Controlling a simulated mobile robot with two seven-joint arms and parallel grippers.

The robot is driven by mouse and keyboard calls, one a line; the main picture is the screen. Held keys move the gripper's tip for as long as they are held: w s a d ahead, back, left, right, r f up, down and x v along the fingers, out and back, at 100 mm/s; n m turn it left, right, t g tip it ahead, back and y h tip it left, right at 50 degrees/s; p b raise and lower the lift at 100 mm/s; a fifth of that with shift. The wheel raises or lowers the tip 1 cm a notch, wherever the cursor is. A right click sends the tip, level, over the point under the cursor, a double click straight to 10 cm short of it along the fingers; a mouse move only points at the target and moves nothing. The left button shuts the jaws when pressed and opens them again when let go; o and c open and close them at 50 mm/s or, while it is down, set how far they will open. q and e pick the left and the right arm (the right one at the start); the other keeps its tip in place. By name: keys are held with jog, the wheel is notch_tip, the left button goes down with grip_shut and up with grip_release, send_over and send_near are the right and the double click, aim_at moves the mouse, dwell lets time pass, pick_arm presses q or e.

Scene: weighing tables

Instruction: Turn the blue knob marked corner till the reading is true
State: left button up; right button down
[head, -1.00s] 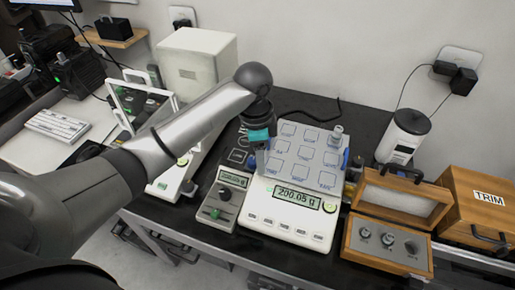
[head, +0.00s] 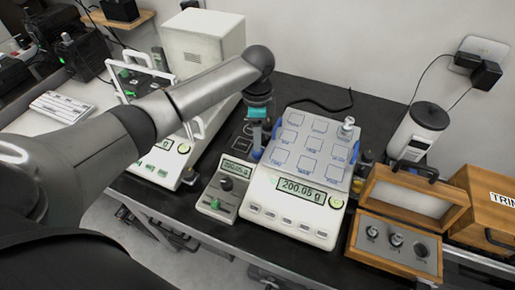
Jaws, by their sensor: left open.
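The balance (head: 262,190) is white, with a grey pan plate (head: 318,140) marked in blue squares. Its display (head: 302,191) reads 200.05 g. A small metal weight (head: 347,126) stands upright at the pan's back right corner. A blue knob (head: 355,152) shows at the pan's right side. More blue shows at the left side, partly behind my gripper. My left gripper (head: 258,146) is open and points down beside the pan's left edge. I cannot tell whether its fingers touch anything there. My right gripper is out of view.
A small grey unit (head: 215,204) with a dark dial stands left of the balance. A wooden case (head: 418,198) with an open lid, a TRIM box (head: 485,212) and a white canister (head: 417,133) stand at the right. A second balance (head: 160,163) is left, behind my arm.

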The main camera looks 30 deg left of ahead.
pick_arm(q)
notch_tip(320, 180, down, 5)
jog(key=shift+b, duration=0.45)
grip_shut()
